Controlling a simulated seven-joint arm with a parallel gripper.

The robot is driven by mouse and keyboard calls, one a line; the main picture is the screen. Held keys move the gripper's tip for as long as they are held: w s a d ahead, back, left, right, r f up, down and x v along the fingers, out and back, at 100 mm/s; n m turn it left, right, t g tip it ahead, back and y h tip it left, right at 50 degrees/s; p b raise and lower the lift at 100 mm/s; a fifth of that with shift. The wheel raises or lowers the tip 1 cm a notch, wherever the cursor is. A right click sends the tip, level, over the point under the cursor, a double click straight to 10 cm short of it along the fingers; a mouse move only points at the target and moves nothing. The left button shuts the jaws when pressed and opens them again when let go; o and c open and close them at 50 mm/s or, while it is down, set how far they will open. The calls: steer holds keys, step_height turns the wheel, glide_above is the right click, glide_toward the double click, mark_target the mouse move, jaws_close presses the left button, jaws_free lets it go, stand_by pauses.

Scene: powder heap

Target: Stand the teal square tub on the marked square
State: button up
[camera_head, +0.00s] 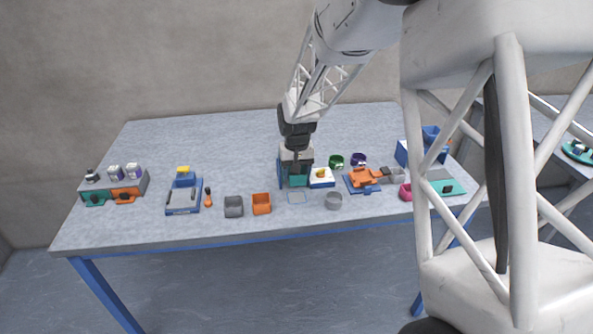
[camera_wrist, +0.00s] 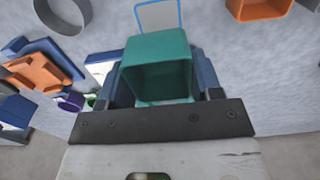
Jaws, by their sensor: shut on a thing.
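The teal square tub (camera_wrist: 158,50) is in my gripper, its open side facing the wrist camera. In the head view the tub (camera_head: 298,180) shows below my gripper (camera_head: 297,170), just behind the marked square. My gripper (camera_wrist: 155,85) is shut on the tub, with a blue finger on each side. The marked square (camera_head: 297,197) is a thin blue outline on the table. In the wrist view part of the marked square (camera_wrist: 158,14) shows just beyond the tub. I cannot tell whether the tub touches the table.
An orange square tub (camera_head: 262,204) and a grey tub (camera_head: 234,206) stand left of the marked square. A round grey cup (camera_head: 334,200) stands close on its right. A white and blue box (camera_head: 321,178) is right of my gripper. The table's front strip (camera_head: 290,232) is clear.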

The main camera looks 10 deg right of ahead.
mark_target(297, 197)
steer(key=shift+f, duration=3)
steer(key=shift+f, duration=0.5)
steer(key=o, duration=1.2)
steer(key=shift+r, duration=3.5)
